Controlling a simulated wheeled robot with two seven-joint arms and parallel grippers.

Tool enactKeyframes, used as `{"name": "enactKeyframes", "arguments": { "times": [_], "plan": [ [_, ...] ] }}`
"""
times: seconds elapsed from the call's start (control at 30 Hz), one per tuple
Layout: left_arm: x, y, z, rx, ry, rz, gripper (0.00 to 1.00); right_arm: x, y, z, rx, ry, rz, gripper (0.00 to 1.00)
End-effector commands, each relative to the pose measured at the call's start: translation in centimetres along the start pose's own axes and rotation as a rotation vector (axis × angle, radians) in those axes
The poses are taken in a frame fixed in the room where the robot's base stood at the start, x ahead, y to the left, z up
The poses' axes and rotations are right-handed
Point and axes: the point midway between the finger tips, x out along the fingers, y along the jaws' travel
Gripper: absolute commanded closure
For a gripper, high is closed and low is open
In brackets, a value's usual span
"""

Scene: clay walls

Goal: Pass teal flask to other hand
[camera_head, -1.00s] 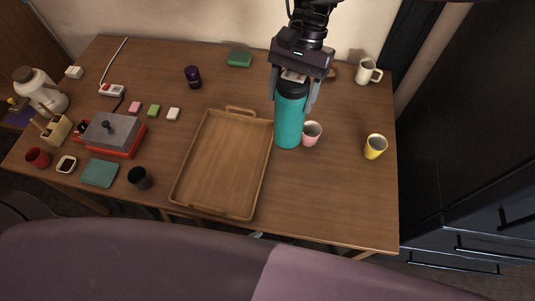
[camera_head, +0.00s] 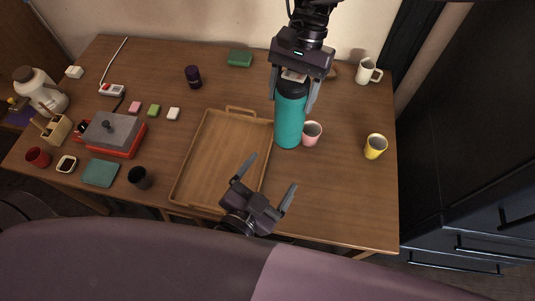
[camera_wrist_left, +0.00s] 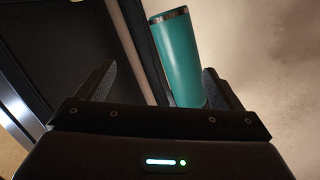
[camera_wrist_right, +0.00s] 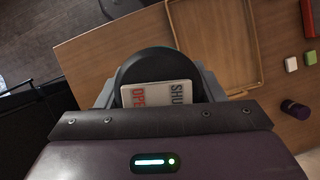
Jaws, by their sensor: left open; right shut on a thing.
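The teal flask (camera_head: 289,120) hangs upright with its dark cap up, to the right of the wooden tray. My right gripper (camera_head: 293,97) is shut on the flask near its cap; the black cap (camera_wrist_right: 160,68) with a white label fills the space between the fingers in the right wrist view. My left gripper (camera_head: 273,178) is open and empty, in front of and below the flask, over the tray's near right corner. In the left wrist view the flask's lower part (camera_wrist_left: 180,60) shows beyond the open fingers, apart from them.
The wooden tray (camera_head: 186,160) is empty. A pink cup (camera_head: 312,134) stands just right of the flask, a yellow cup (camera_head: 375,147) farther right, and a white mug (camera_head: 367,72) behind. A red-based grey device (camera_head: 112,134) is at left. The table's front right is clear.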

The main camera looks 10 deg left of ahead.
Motion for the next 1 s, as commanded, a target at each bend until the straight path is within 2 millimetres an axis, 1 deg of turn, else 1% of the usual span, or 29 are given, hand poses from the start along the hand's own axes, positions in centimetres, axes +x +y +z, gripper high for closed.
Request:
{"name": "enactKeyframes", "arguments": {
  "times": [0.03,0.1,0.2,0.3,0.47,0.57,0.8,1.0],
  "plan": [
    [0.5,-0.8,-0.7,-0.079,0.03,-0.02,0.13,-0.1,0.0,0.0,0.0,0.0,-0.001,0.93],
    [1.0,-1.6,-1.5,-0.185,0.067,-0.04,0.13,-0.1,0.0,0.0,0.0,0.0,-0.001,0.93],
    [1.5,-2.4,-2.4,-0.3,0.11,-0.055,0.13,-0.1,0.0,0.0,0.0,0.0,-0.001,0.93],
    [1.7,-3.0,-3.0,-0.373,0.137,-0.063,0.13,-0.1,0.0,0.0,0.0,0.0,-0.001,0.93],
    [2.5,-3.3,-3.3,-0.414,0.153,-0.068,0.13,-0.1,0.0,0.0,0.0,0.0,-0.001,0.93],
    [3.8,-3.5,-3.6,-0.416,0.155,-0.068,0.13,-0.1,0.0,0.0,0.0,0.001,-0.001,0.93],
    [8.3,-3.9,-4.2,-0.413,0.154,-0.068,0.13,-0.1,0.0,0.0,0.0,0.0,-0.001,0.93],
    [11.6,-4.2,-4.6,-0.414,0.153,-0.067,0.13,-0.1,0.0,0.0,0.0,0.0,-0.001,0.93]
  ]
}}
